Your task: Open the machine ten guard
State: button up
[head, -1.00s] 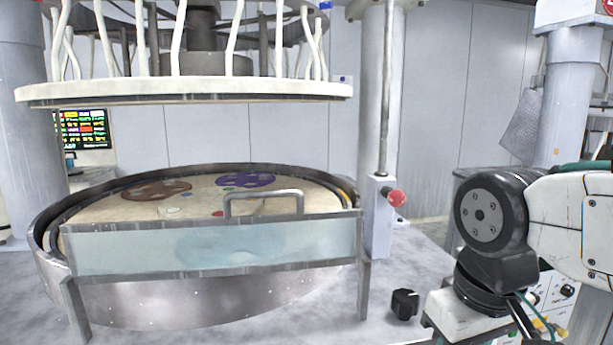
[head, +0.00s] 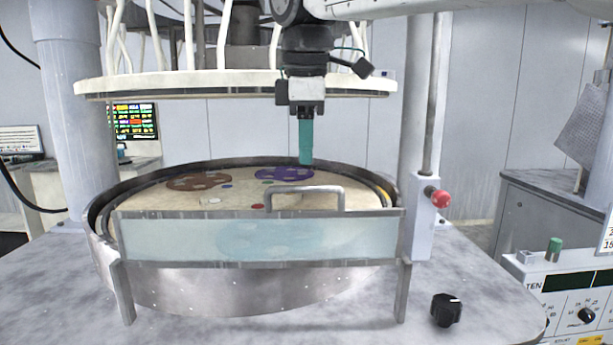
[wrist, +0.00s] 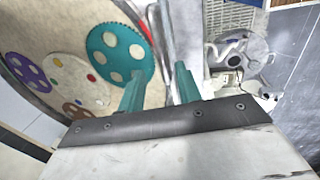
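The guard (head: 180,238) is a clear pale-blue panel in a metal frame, standing upright across the front of the round polishing platen (head: 235,195). Its metal bar handle (head: 305,190) rises from the top edge, right of centre. My gripper (head: 306,158) points down above and behind the handle in the head view, apart from it in the picture; its depth is hard to judge. One teal finger shows there. In the wrist view my gripper (wrist: 158,88) has its two teal fingers spread with nothing held between them. I cannot identify the handle surely in the wrist view.
The white upper plate (head: 235,87) with hoses hangs close around my wrist. A post with a red knob (head: 440,197) stands right of the guard. A black knob (head: 446,309) is on the grey deck. A panel marked TEN (head: 555,284) is at right.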

aim_at(306, 188)
jog(key=f, duration=0.3)
jog(key=w+f, duration=0.1)
jog(key=f, duration=0.2)
jog(key=shift+w+d+f, duration=0.1)
jog(key=shift+c, duration=0.3)
grip_shut()
